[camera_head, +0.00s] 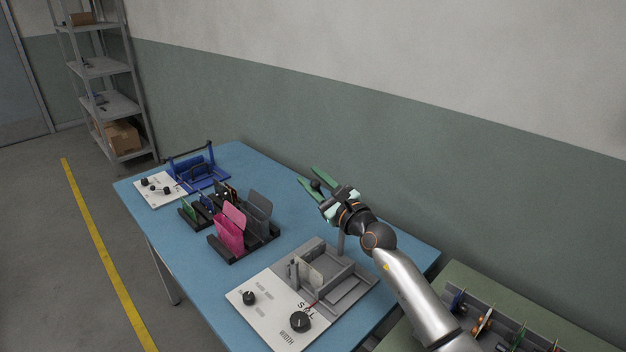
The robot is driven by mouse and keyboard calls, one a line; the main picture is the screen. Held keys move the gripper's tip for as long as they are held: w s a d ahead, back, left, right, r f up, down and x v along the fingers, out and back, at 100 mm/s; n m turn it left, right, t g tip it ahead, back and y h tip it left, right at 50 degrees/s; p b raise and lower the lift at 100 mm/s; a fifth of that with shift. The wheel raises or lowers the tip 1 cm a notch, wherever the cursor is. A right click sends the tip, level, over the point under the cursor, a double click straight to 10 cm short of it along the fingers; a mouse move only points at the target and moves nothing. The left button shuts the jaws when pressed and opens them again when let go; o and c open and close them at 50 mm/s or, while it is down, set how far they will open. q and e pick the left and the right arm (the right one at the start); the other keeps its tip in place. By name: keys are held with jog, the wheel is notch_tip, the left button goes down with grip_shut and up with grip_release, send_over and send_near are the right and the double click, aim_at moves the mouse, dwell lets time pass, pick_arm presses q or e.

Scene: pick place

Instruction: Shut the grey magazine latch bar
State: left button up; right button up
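The grey magazine (345,287) sits at the near right of the blue table, with open compartments and a pale plate standing in it. A grey upright piece (341,243) rises at its back, partly behind my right arm; I cannot tell if this is the latch bar. My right gripper (306,174) is above and behind the magazine, its green fingers apart and pointing to the upper left. A dark round knob (316,185) shows between the fingers; I cannot tell whether it touches them or belongs to the bar. My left gripper is out of view.
A white panel with black knobs (272,306) adjoins the magazine. A black rack (240,252) holds pink and grey plates. A blue magazine (203,174) stands at the far left of the blue table (290,208). A green table (465,275) with another rack is at right.

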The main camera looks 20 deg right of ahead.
jog(key=shift+o, duration=0.3)
jog(key=v, duration=1.2)
jog(key=shift+s, duration=0.3)
